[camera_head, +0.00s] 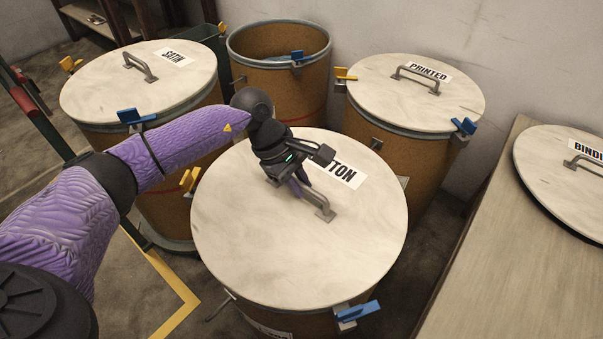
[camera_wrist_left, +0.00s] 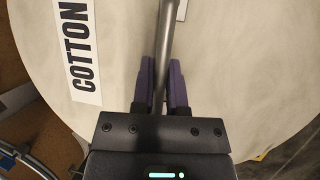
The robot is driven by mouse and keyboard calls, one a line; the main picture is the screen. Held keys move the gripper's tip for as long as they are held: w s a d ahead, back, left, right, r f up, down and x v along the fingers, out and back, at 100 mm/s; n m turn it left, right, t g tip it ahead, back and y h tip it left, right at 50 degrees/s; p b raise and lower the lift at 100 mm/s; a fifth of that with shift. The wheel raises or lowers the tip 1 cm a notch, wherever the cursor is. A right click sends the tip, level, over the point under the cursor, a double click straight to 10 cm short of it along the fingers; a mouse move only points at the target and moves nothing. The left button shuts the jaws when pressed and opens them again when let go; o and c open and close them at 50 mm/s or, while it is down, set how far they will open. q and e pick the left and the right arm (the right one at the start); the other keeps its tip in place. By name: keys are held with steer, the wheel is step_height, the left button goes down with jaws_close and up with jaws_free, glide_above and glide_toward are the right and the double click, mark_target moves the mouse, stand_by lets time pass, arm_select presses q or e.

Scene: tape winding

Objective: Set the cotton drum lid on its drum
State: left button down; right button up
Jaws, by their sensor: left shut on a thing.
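The cotton drum lid (camera_head: 275,245) is a pale round disc with a metal handle (camera_head: 318,203) and a label partly hidden by my gripper. In the left wrist view the label reads COTTON (camera_wrist_left: 80,55). The lid lies over a brown drum (camera_head: 290,319) at the front centre and looks about level; I cannot tell whether its rim is fully seated. My left gripper (camera_head: 299,189) is shut on the handle, which also shows between its fingers in the left wrist view (camera_wrist_left: 163,60). My right gripper is not in view.
Lidded drums stand behind, with the SATIN lid (camera_head: 100,88) at left and the PRINTED lid (camera_head: 415,98) at right. An open, lidless drum (camera_head: 280,80) stands between them. The BINDING lid (camera_head: 550,175) lies on a wooden table (camera_head: 500,270). A blue clamp (camera_head: 357,311) sits at the front.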

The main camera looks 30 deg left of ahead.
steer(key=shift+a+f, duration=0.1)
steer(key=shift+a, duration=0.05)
arm_select(q)
steer(key=c, duration=1)
jaws_free()
steer(key=o, duration=0.4)
steer(key=shift+f, duration=0.1)
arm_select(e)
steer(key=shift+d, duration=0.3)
arm_select(q)
steer(key=p+v, duration=0.4)
steer(key=v, duration=0.6)
steer(key=shift+p, duration=0.4)
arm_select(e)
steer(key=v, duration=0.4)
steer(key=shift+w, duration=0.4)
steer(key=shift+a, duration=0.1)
arm_select(q)
steer(key=shift+f, duration=0.1)
